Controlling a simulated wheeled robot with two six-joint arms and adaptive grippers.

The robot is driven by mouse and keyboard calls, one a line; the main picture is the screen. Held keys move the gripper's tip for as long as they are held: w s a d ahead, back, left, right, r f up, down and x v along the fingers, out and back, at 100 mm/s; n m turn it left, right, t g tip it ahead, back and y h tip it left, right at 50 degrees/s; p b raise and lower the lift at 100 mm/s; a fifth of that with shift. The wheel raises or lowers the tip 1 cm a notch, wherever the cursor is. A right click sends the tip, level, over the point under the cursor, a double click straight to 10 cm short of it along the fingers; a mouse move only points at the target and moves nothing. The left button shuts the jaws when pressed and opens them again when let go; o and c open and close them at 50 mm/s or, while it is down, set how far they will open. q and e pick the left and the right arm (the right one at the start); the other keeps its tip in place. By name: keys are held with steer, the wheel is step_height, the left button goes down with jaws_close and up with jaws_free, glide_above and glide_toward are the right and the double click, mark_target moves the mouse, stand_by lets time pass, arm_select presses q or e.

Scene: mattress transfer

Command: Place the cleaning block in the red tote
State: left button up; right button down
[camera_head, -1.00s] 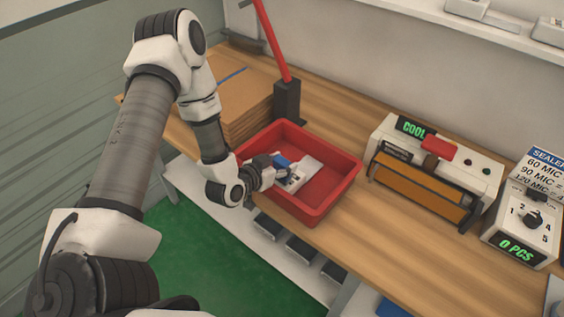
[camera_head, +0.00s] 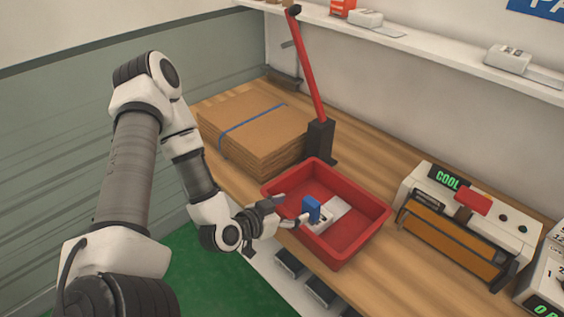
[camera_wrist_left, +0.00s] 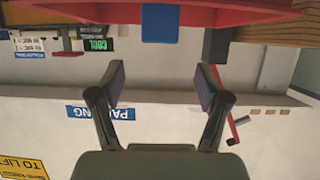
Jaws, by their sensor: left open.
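The red tote (camera_head: 345,250) sits on the wooden bench near its front edge. A blue block (camera_head: 311,207) with a white part at its foot is inside the tote, beside a flat white piece (camera_head: 338,208). I take the blue one to be the cleaning block. It also shows in the left wrist view (camera_wrist_left: 160,22), with the red tote wall (camera_wrist_left: 90,12) around it. My left gripper (camera_head: 294,208) is open at the tote's near left side, with its fingertips close to the block. In the left wrist view nothing is between its fingers (camera_wrist_left: 160,82). My right gripper is out of view.
Strapped cardboard sheets (camera_head: 250,135) and a red-handled lever tool (camera_head: 309,80) stand behind the tote. A sealer machine (camera_head: 455,230) is to its right. A shelf (camera_head: 420,48) runs along the wall. Bare bench lies between tote and sealer.

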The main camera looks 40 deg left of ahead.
arm_select(q)
steer(key=s+d+f+g, duration=0.3)
steer(key=s+f+g, duration=0.1)
steer(key=s+f, duration=0.1)
steer(key=s+d+f+n+g+p, duration=0.1)
steer(key=s+d+f+g, duration=0.2)
steer(key=s+f+g, duration=0.2)
steer(key=s+d+f+g+y+p, duration=0.1)
steer(key=s+d+f+g, duration=0.2)
steer(key=s, duration=0.7)
step_height(320, 180, down, 2)
steer(key=shift+f+n+g, duration=0.15)
steer(key=shift+n+g, duration=0.15)
steer(key=shift+g, duration=0.5)
steer(key=f+b, duration=0.5)
steer(key=shift+w+d+f, duration=0.2)
steer(key=shift+w+d, duration=0.05)
steer(key=shift+s, duration=0.1)
